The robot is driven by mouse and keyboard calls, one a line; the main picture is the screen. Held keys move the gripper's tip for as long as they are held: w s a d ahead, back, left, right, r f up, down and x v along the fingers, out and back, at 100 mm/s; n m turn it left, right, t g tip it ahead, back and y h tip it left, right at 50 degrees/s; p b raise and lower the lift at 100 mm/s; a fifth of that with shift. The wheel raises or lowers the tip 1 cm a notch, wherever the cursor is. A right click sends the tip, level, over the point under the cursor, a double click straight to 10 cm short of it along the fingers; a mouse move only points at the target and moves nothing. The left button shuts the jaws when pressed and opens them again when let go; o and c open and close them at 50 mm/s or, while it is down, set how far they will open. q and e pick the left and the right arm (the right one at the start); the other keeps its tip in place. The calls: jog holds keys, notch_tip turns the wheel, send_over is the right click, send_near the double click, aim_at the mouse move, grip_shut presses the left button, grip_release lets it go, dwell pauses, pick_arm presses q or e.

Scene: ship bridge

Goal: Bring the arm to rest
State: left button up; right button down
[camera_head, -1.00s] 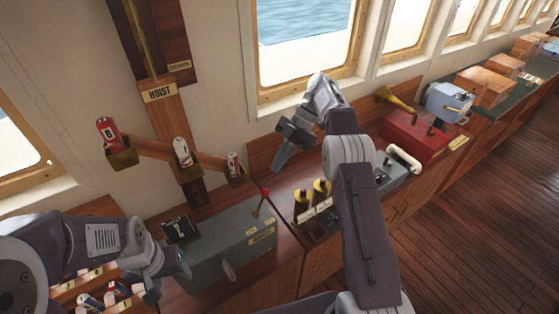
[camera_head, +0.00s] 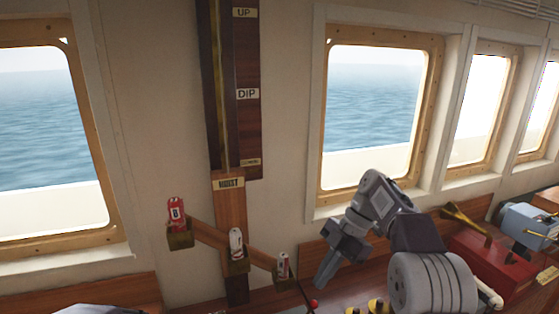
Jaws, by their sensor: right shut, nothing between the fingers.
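My right gripper (camera_head: 334,262) is shut and empty. It hangs in the air in front of the wall, below the middle window and to the right of the hoist's small cups. My right arm (camera_head: 420,240) comes up from the bottom right. At the bottom left only a sliver of what may be my left arm shows, and the left gripper is out of the picture.
The wooden hoist (camera_head: 230,215) on the wall carries a red can (camera_head: 177,214), a white can (camera_head: 236,243) and a smaller can (camera_head: 283,265). A red-tipped lever (camera_head: 314,303) stands just below my right gripper. A red box (camera_head: 490,262) with a brass horn (camera_head: 463,216) is at right.

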jog(key=s+d+f+m+t+h+b, duration=0.1)
jog(key=s+d+f+m+t+h, duration=0.1)
jog(key=s+f+m, duration=0.6)
jog(key=s+d+f+m+t+h+b, duration=0.1)
jog(key=s+d+f+m+t+h, duration=0.1)
jog(key=s+d+f+m, duration=0.3)
jog(key=s+f+m+h, duration=0.1)
jog(key=s+f+m, duration=0.2)
jog(key=f+m, duration=0.4)
jog(key=shift+s+f+m+h, duration=0.15)
jog(key=shift+s+m+h, duration=0.2)
jog(key=shift+m, duration=1.75)
